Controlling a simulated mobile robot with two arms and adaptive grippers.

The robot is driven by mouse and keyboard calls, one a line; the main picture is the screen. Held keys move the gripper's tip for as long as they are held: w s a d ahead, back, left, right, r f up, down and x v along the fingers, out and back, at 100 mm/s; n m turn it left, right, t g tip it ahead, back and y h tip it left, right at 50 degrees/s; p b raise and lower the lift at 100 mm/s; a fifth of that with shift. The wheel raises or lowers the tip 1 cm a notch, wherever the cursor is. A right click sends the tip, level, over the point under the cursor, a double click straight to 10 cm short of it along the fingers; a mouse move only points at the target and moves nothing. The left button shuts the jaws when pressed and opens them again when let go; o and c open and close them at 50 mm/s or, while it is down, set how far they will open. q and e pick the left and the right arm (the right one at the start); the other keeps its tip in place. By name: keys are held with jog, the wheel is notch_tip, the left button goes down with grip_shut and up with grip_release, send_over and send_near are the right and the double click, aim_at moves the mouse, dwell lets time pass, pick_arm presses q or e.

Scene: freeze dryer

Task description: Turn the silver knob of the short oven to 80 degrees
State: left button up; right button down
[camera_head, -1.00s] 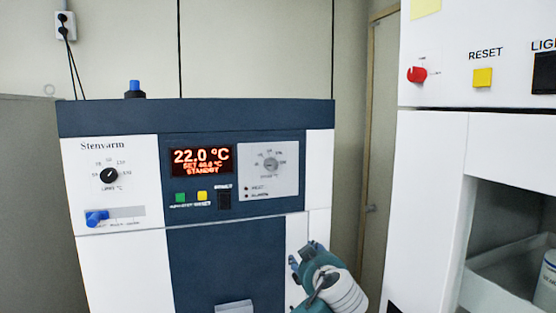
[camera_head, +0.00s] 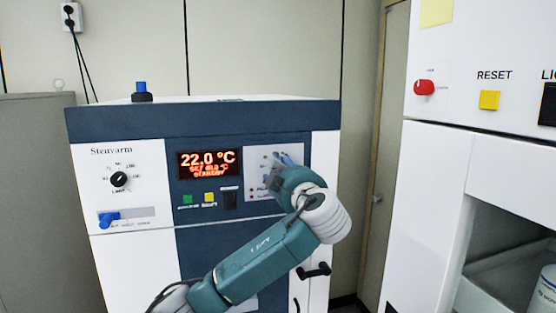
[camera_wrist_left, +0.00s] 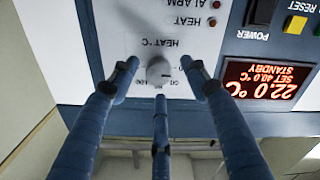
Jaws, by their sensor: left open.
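The short oven (camera_head: 120,245) is a white and dark blue cabinet. Its silver knob (camera_wrist_left: 159,70) shows in the left wrist view, on the white panel marked HEAT °C. In the head view the knob is hidden behind my left gripper (camera_head: 284,166). In the wrist view my left gripper (camera_wrist_left: 160,76) is open, with its three fingers spread around the knob. I cannot tell whether any finger touches it. The display (camera_head: 209,163) reads 22.0 °C, SET 40.0 °C, STANDBY; it also shows upside down in the wrist view (camera_wrist_left: 258,83). My right gripper is not in view.
A taller white machine with a red knob (camera_head: 424,88) stands at the right.

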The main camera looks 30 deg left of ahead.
pick_arm(q)
jog(key=shift+x, duration=0.95)
jog(key=shift+d, duration=0.1)
jog(key=shift+c, duration=0.5)
